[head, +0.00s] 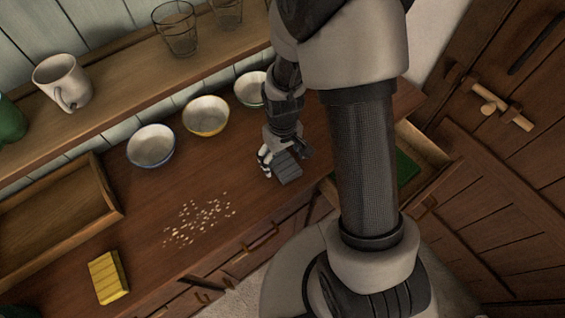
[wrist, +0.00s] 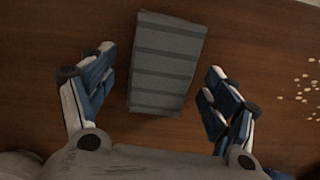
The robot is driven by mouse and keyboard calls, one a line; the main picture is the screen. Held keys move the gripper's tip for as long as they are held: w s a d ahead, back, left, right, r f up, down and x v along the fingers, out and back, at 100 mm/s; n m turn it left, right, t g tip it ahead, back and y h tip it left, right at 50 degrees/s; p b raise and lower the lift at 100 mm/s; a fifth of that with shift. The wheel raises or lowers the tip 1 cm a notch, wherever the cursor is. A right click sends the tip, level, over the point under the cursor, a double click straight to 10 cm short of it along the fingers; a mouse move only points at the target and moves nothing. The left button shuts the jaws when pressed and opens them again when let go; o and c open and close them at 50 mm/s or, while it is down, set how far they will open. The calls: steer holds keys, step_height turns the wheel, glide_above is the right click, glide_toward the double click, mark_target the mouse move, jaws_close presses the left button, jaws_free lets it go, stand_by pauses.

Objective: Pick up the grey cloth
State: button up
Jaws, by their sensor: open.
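The grey cloth (head: 288,169) lies folded on the wooden counter, near its front edge. In the wrist view the cloth (wrist: 166,62) is a grey striped block lying between the fingers. My gripper (head: 284,164) is down at the cloth in the head view. In the wrist view my gripper (wrist: 158,88) is open, with one finger on each side of the cloth and a gap on both sides. The near end of the cloth reaches in between the fingertips. How high the fingertips are above the counter is hard to tell.
Three bowls, blue-rimmed (head: 151,146), yellow (head: 206,116) and green-rimmed (head: 250,89), line the back of the counter. Pale crumbs (head: 198,221) and a yellow cloth (head: 108,277) lie to the left. A wooden tray (head: 112,203) stands far left. An open drawer (head: 432,165) is at right.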

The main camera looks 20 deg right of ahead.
mark_target(283, 160)
steer(key=shift+r, duration=0.1)
steer(key=shift+c, duration=0.5)
steer(key=c, duration=1)
steer(key=shift+r, duration=0.1)
step_height(283, 160, up, 20)
steer(key=p, duration=0.6)
